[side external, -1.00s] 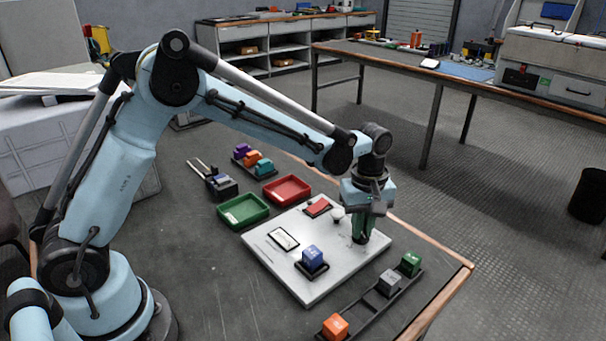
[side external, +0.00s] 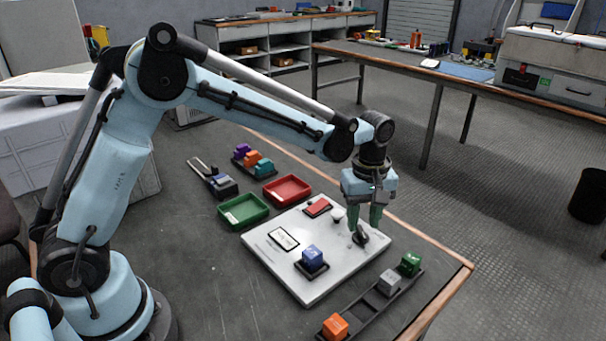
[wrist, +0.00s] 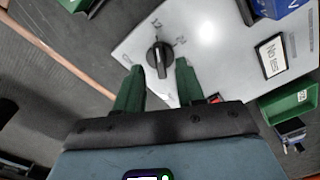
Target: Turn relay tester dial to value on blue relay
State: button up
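The relay tester is a pale flat panel (side external: 285,265) with a black dial (side external: 362,239) near its right edge. In the wrist view the dial (wrist: 159,56) has a pointer bar and small printed marks around it, too small to read surely. The blue relay (side external: 312,254) sits in a dark socket on the panel's front part; its writing is unreadable. A corner of it shows in the wrist view (wrist: 278,6). My gripper (side external: 365,229) is just above the dial.
Green (side external: 243,211) and red (side external: 287,189) trays stand behind left. A dark rack (side external: 375,305) with orange, grey and green relays lies in front, near the table edge.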

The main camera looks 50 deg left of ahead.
aim_at(360, 231)
notch_tip(360, 231, up, 10)
dwell(0.4)
jog(key=s+a+m+t, duration=0.3)
jog(key=s+m, duration=0.3)
jog(key=s, duration=0.2)
jog(key=s+a+f+m+t, duration=0.1)
jog(key=s+a+m+t, duration=0.3)
jog(key=s, duration=0.4)
jog(key=shift+s+a+m, duration=0.3)
jog(key=shift+a+m, duration=0.6)
jog(key=shift+m, duration=0.2)
